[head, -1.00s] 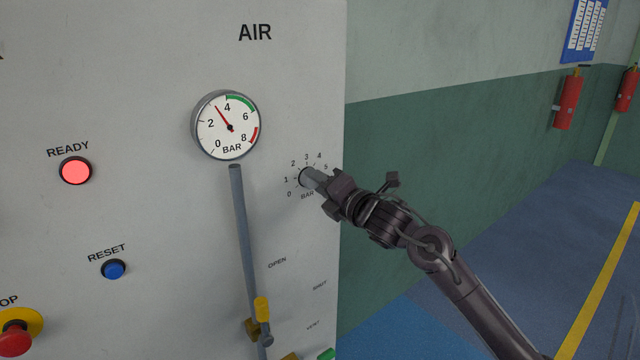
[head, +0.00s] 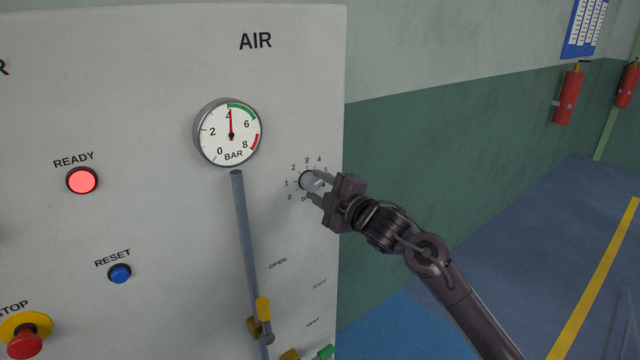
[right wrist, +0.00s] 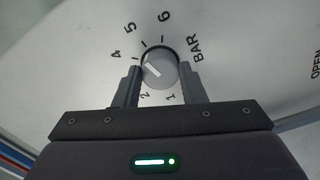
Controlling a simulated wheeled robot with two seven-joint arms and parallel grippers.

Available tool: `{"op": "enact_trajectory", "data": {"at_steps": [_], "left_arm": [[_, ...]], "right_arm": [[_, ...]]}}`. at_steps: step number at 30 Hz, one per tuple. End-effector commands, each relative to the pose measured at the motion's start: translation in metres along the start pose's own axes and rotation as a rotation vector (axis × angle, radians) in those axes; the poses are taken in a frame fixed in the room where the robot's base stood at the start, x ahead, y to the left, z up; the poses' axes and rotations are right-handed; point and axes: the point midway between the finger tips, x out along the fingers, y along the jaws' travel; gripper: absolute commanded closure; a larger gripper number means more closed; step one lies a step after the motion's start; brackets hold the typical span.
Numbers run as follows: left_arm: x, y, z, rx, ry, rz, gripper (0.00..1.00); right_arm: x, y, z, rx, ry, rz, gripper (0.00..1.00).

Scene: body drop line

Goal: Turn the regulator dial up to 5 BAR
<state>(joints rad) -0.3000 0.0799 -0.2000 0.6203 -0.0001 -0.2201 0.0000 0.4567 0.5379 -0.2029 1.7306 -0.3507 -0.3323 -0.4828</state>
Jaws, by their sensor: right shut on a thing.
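The regulator dial (head: 309,180) is a grey round knob on the panel, ringed by numbers from 0 upward and the word BAR. My right gripper (head: 319,185) is shut on it, one finger on each side, as the right wrist view also shows the dial (right wrist: 161,70) between the fingers. The white mark on the knob points toward the 4, up and left in that view. The 3 is hidden behind a finger. The pressure gauge (head: 228,133) has its red needle nearly upright, at about 4. My left gripper is not in view.
A lit red READY button (head: 82,180), a blue RESET button (head: 120,273) and a red stop button (head: 25,343) are further left. Open floor lies right of the panel.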

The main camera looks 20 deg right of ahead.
Motion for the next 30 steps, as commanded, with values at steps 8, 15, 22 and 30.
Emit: {"op": "enact_trajectory", "data": {"at_steps": [8,15,22,30], "left_arm": [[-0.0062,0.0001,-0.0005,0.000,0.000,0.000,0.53],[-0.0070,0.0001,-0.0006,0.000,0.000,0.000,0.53],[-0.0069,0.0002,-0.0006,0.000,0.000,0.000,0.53],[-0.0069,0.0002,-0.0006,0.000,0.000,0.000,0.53]], "right_arm": [[0.0001,-0.0009,0.0001,0.109,-0.001,-0.003,0.86],[0.0001,-0.0016,0.0003,0.138,-0.001,-0.003,0.86],[0.0001,-0.0019,0.0004,0.138,-0.001,-0.003,0.86],[0.0000,-0.0015,0.0003,0.137,-0.001,-0.002,0.42]]}}
